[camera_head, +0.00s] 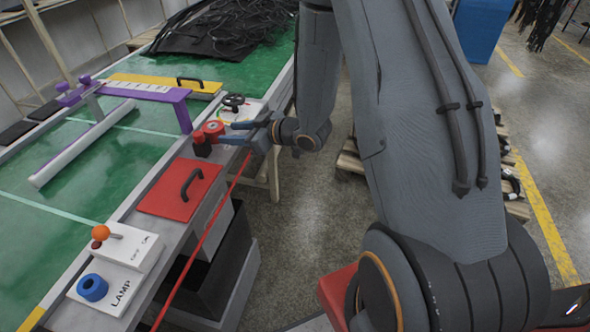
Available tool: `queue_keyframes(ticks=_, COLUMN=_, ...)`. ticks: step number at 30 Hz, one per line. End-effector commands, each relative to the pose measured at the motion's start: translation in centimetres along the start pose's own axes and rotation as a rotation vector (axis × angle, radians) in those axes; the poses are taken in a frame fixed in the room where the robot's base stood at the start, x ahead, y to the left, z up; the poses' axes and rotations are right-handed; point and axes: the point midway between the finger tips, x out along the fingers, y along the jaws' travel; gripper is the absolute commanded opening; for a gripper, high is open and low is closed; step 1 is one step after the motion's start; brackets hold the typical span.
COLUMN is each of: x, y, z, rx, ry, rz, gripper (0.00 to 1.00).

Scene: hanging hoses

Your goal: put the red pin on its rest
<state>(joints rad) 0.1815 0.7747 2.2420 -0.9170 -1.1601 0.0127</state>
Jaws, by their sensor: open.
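A small red round piece (212,128), which looks like the red pin, is at the table's right edge, just left of my gripper. A small dark block with red on it (203,146) sits right beside it; I cannot tell whether this is the rest. My gripper (229,132) is open, its two blue-grey fingers pointing left at the red piece. I cannot tell whether the fingers touch it. A thin red line (205,240) runs from near the gripper down to the lower left.
A red panel with a black handle (182,190), a joystick box (125,245) and a LAMP plate with a blue knob (93,287) line the table edge. A handwheel (233,100) stands behind the gripper. A purple frame (150,93) stands on the green table.

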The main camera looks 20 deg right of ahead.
Motion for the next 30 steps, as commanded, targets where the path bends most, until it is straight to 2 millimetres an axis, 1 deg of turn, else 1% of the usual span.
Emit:
queue_keyframes(ticks=1, x=-0.6, y=1.0, z=-0.3, rx=-0.006, ry=-0.079, rz=0.051, gripper=0.40)
queue_keyframes(ticks=3, x=-1.9, y=2.4, z=0.2, rx=0.009, ry=-0.207, rz=0.129, gripper=0.40)
queue_keyframes(ticks=5, x=-3.4, y=3.2, z=0.7, rx=0.032, ry=-0.312, rz=0.190, gripper=0.40)
queue_keyframes(ticks=6, x=-4.7, y=3.5, z=1.0, rx=0.054, ry=-0.382, rz=0.231, gripper=0.40)
queue_keyframes(ticks=8, x=-6.8, y=3.7, z=1.4, rx=0.094, ry=-0.482, rz=0.284, gripper=0.40)
queue_keyframes(ticks=11, x=-10.8, y=3.0, z=2.0, rx=0.183, ry=-0.645, rz=0.360, gripper=0.40)
queue_keyframes(ticks=12, x=-12.6, y=2.2, z=2.1, rx=0.225, ry=-0.707, rz=0.383, gripper=0.40)
queue_keyframes(ticks=14, x=-15.3, y=0.7, z=2.4, rx=0.294, ry=-0.799, rz=0.411, gripper=0.40)
queue_keyframes(ticks=15, x=-17.0, y=-0.5, z=2.4, rx=0.342, ry=-0.857, rz=0.423, gripper=0.40)
queue_keyframes(ticks=17, x=-19.6, y=-2.6, z=2.4, rx=0.415, ry=-0.939, rz=0.435, gripper=0.40)
queue_keyframes(ticks=18, x=-21.1, y=-4.1, z=2.4, rx=0.464, ry=-0.987, rz=0.437, gripper=0.40)
queue_keyframes(ticks=21, x=-24.2, y=-7.7, z=2.1, rx=0.573, ry=-1.088, rz=0.426, gripper=0.40)
queue_keyframes(ticks=24, x=-26.2, y=-10.5, z=1.8, rx=0.650, ry=-1.156, rz=0.406, gripper=0.40)
queue_keyframes(ticks=25, x=-26.6, y=-11.1, z=1.7, rx=0.665, ry=-1.170, rz=0.401, gripper=0.40)
queue_keyframes(ticks=27, x=-27.3, y=-12.0, z=1.6, rx=0.691, ry=-1.193, rz=0.392, gripper=0.40)
queue_keyframes(ticks=30, x=-27.7, y=-12.6, z=1.5, rx=0.706, ry=-1.206, rz=0.386, gripper=0.40)
